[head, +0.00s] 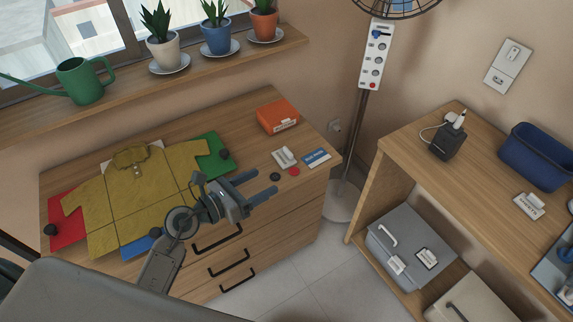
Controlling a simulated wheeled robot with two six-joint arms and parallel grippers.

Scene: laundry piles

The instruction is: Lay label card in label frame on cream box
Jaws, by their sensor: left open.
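The cream box (487,292) is on the lower shelf at the bottom right, cut off by the picture edge. A dark strip shows on it; I cannot tell whether this is the label frame. A white card with dark lettering (529,206) lies on the right desk, apparently the label card; its text is too small to read surely. My left gripper (267,183) is open and empty over the front edge of the wooden dresser, far left of the card and box. My right gripper is not in view.
The dresser (247,130) holds a mustard shirt (130,195), an orange box (277,116) and a blue card (317,158). A grey lidded box (405,235) stands beside the cream box under the desk (430,170). A fan pole (357,130) stands between dresser and desk.

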